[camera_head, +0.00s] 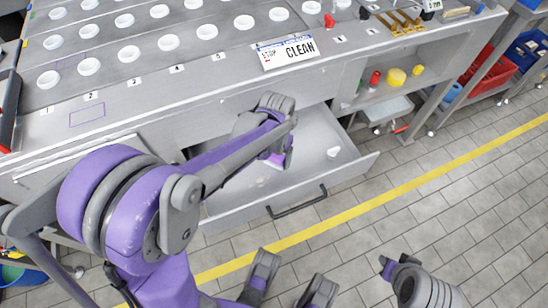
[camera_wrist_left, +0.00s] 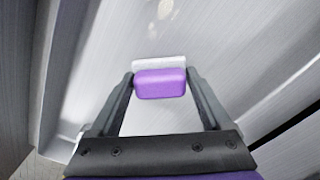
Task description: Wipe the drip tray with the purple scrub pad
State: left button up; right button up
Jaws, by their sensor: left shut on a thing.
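The purple scrub pad (camera_wrist_left: 160,84), with a white layer along its far edge, is clamped between the two fingers of my left gripper (camera_wrist_left: 160,88). In the head view the left gripper (camera_head: 277,158) reaches down inside an open metal drawer-like tray (camera_head: 345,165), which I take for the drip tray. My wrist and forearm partly cover the pad and the tray's left part. Small pale spots (camera_head: 333,152) show on the tray floor.
The tray has a dark front handle (camera_head: 297,201). Above it is a metal counter (camera_head: 215,85) with several white cups and a "STOP CLEAN" sign (camera_head: 287,51). A shelf at right holds yellow items (camera_head: 396,78). Red bins (camera_head: 487,70) stand farther right. Tiled floor (camera_head: 450,190) is clear.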

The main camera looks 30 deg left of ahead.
aim_at(276, 156)
pick_arm(q)
notch_tip(276, 156, up, 4)
jog(key=shift+s+r+p, duration=0.1)
jog(key=shift+r+p, duration=0.15)
jog(key=shift+p, duration=0.9)
jog(key=shift+r+p, duration=0.5)
jog(key=shift+r, duration=0.2)
jog(key=shift+r+p, duration=0.8)
jog(key=shift+r, duration=0.35)
jog(key=shift+r, duration=0.1)
